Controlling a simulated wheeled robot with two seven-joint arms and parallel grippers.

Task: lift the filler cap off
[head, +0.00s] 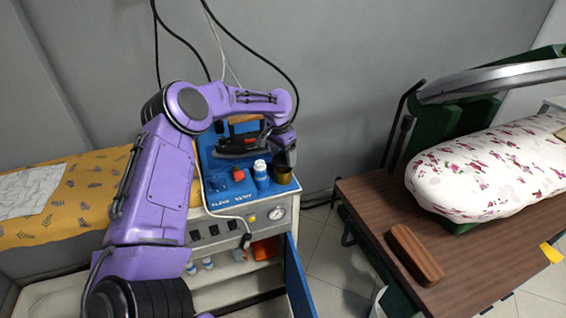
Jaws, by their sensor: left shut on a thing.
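My left gripper (287,158) points down over the right end of the blue top of the ironing station (222,208). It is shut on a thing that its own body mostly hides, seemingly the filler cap. A small brass-coloured round piece (283,176) shows just under the fingers. I cannot tell whether it touches them or is part of the filler. A white and blue bottle (261,172) stands close to its left. My right gripper is not in view.
A black iron (238,145) rests at the back of the station, with red and blue knobs in front. The station's blue door (297,280) hangs open over shelves with bottles. A brown table (470,240) with a wooden block (416,254) and a floral ironing form (490,168) stands right.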

